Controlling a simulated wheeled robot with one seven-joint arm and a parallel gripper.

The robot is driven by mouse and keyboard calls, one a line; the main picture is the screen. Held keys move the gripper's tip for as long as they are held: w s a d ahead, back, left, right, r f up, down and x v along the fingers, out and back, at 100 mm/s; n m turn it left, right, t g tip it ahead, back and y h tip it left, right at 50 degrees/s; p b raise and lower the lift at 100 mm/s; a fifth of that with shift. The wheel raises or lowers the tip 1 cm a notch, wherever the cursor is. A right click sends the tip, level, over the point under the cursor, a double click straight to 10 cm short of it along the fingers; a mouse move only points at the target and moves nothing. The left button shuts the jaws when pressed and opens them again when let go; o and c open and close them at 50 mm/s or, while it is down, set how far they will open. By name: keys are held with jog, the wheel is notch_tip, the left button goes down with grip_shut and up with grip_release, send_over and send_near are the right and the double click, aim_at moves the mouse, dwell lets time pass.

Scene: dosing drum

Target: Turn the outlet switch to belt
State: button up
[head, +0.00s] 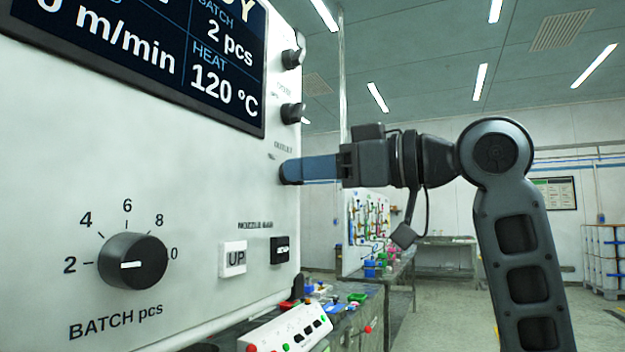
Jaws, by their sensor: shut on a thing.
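The outlet switch (285,173) is a dark knob on the right part of the white panel, under a small label (283,147) that reads roughly OUTLET. My gripper (296,171) reaches in from the right and its blue-grey fingers are shut on this switch. The fingers hide most of the knob, so I cannot tell which way it points. The position marks beside it are too small to read; the word belt is not legible.
Two more dark knobs (292,113) sit above the switch. A display (160,55) fills the upper left. A cluttered bench (345,318) stands below; open floor lies right.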

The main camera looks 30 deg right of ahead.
jog(key=shift+f+n+b, duration=0.1)
jog(key=shift+n+b, duration=0.65)
jog(key=shift+n, duration=0.95)
jog(key=o, duration=0.7)
jog(key=b+v, duration=0.1)
jog(key=v, duration=0.6)
jog(key=shift+s+d, duration=0.2)
jog(key=shift+s, duration=0.15)
